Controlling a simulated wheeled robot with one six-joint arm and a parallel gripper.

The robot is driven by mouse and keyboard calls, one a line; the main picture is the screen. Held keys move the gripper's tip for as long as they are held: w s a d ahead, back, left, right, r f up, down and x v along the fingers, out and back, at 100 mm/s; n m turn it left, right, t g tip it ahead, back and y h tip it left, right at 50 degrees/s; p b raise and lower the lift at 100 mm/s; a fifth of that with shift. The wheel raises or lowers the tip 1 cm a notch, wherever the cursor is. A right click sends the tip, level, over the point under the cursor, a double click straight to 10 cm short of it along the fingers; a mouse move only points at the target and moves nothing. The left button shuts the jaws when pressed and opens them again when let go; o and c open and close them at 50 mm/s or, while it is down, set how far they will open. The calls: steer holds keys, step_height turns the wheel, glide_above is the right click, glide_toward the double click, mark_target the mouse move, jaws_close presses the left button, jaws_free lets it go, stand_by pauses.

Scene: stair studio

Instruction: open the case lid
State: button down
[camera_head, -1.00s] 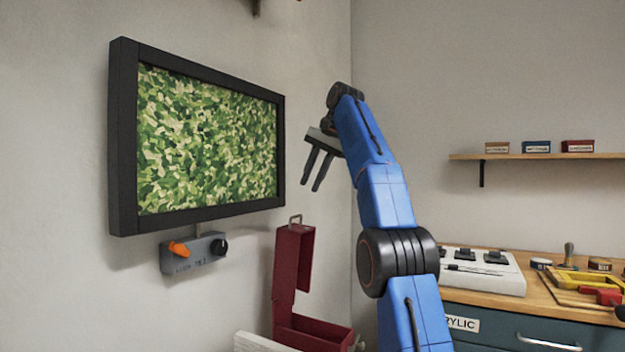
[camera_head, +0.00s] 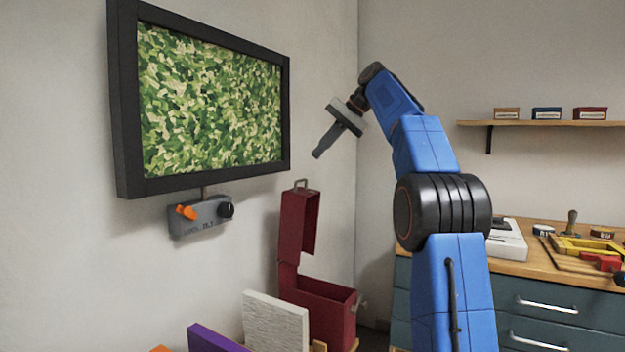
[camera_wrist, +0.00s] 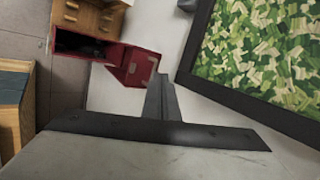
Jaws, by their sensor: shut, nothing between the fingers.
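The dark red case (camera_head: 325,309) stands low by the wall, its box open at the top. Its lid (camera_head: 309,226) stands upright at the left side of the box, with a metal handle (camera_head: 301,184) at its upper end. My gripper (camera_head: 317,156) is shut and empty, in the air above and slightly right of the raised lid, not touching it. In the wrist view the gripper (camera_wrist: 159,78) points toward the lid (camera_wrist: 137,67), and the open case (camera_wrist: 68,44) lies at upper left with a dark inside.
A framed green picture (camera_head: 210,100) hangs on the left wall, with a grey control box (camera_head: 200,217) under it. A white panel (camera_head: 275,322) and a purple panel (camera_head: 212,340) stand before the case. A drawer cabinet (camera_head: 545,285) and a shelf (camera_head: 550,123) are at right.

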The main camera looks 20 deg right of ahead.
mark_target(302, 180)
steer(key=s+d+f+m+t+y, duration=0.2)
steer(key=s+d+f+t+y, duration=0.2)
steer(key=s+d+f+t, duration=0.4)
steer(key=shift+t, duration=0.4)
steer(key=x, duration=1.4)
steer(key=shift+s+a+f, duration=0.15)
steer(key=shift+a+f, duration=0.1)
steer(key=shift+a, duration=0.3)
steer(key=shift+a, duration=0.1)
steer(key=shift+w+a+r+g+h, duration=0.3)
steer(key=shift+w+a, duration=0.3)
steer(key=shift+w, duration=0.25)
steer(key=shift+w+a+r+g+h, duration=0.3)
steer(key=shift+w+a, duration=0.3)
steer(key=shift+w, duration=0.25)
steer(key=shift+w+a+r+g+h, duration=0.2)
steer(key=shift+w+a+g+h, duration=0.15)
steer(key=shift+w+a, duration=0.4)
steer(key=shift+d, duration=0.1)
